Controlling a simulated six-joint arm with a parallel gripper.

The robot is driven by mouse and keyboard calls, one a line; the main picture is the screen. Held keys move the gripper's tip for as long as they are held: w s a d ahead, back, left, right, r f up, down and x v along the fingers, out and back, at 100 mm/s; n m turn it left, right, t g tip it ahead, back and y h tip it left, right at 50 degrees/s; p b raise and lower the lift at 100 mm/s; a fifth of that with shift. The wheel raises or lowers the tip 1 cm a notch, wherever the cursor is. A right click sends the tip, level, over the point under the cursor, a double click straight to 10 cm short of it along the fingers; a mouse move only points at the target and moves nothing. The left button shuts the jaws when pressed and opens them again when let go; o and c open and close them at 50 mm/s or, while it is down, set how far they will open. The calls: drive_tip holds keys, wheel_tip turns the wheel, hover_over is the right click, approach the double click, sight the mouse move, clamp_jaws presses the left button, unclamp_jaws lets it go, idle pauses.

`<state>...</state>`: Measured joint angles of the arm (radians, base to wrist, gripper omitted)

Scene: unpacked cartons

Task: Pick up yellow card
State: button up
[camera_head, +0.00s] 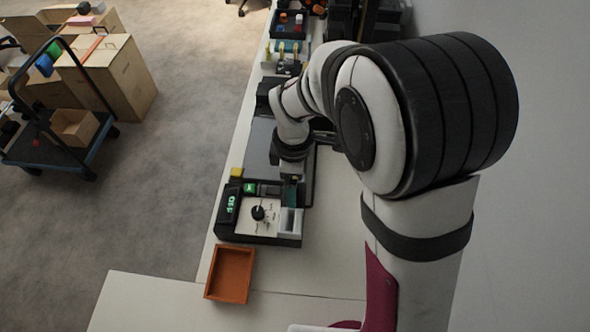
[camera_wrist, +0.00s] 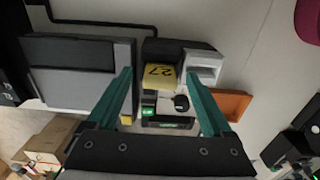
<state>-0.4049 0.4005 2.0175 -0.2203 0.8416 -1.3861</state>
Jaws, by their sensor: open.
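In the wrist view a yellow card (camera_wrist: 161,77), marked with a dark number that looks like 27, lies at the black device (camera_wrist: 178,48), beside its white slotted part (camera_wrist: 203,66). My gripper (camera_wrist: 158,80) is open, its two green fingers on either side of the card in the picture. I cannot tell the height gap or whether either finger touches it. In the head view my gripper (camera_head: 291,190) hangs over the far right part of the device (camera_head: 270,240). The card cannot be made out there, where my arm and gripper cover that area.
An empty orange tray (camera_head: 230,275) stands in front of the device. A small yellow block (camera_head: 237,172) sits at its far left corner. A grey flat unit (camera_head: 259,147) lies behind. The white table (camera_head: 335,250) is clear at right. A cart with cartons stands on the floor at left.

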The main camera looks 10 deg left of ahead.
clamp_jaws()
idle(0.4)
drive_tip(key=r, duration=0.4)
drive_tip(key=shift+d+r, duration=0.35)
drive_tip(key=shift+d, duration=0.05)
drive_tip(key=s+d+r, duration=0.1)
drive_tip(key=d+r, duration=0.5)
drive_tip(key=d, duration=0.4)
drive_tip(key=shift+s+d+r, duration=0.2)
drive_tip(key=shift+s+d, duration=0.1)
drive_tip(key=shift+d, duration=0.1)
drive_tip(key=s+a+f, duration=0.4)
drive_tip(key=a+f, duration=0.3)
drive_tip(key=a, duration=0.4)
drive_tip(key=shift+s+a+f, duration=0.25)
drive_tip(key=shift+s+a, duration=0.05)
drive_tip(key=shift+s, duration=0.05)
